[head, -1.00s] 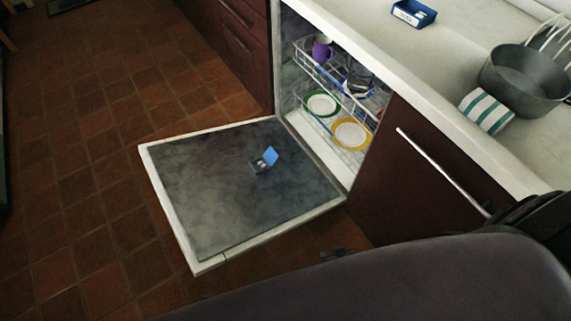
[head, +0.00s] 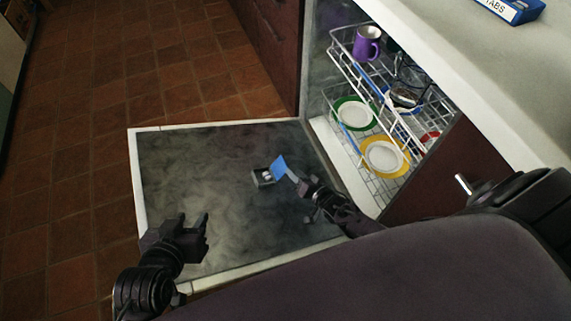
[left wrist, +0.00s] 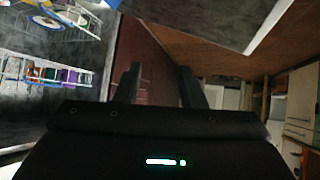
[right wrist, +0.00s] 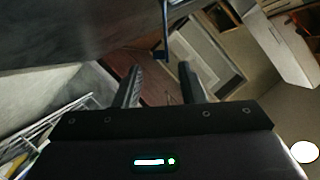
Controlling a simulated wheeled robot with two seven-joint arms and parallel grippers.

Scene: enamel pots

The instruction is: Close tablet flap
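The detergent compartment (head: 263,177) is a small dark box in the inner face of the open dishwasher door (head: 200,165). Its blue flap (head: 279,166) stands raised at the box's right side. My right gripper (head: 304,190) is just right of the flap, a fingertip at or very near it; contact is unclear. In the right wrist view, a blue edge (right wrist: 161,55), apparently the flap, shows just beyond the parted, empty fingers. My left gripper (head: 197,222) is over the door's near left part, open and empty, away from the flap; its fingers also show apart in the left wrist view (left wrist: 159,82).
The open dishwasher holds racks with a purple mug (head: 367,43), a green-rimmed plate (head: 354,113) and a yellow-rimmed plate (head: 385,157). A blue tabs box (head: 513,9) sits on the counter (head: 450,75). Tiled floor (head: 80,170) is clear left of the door.

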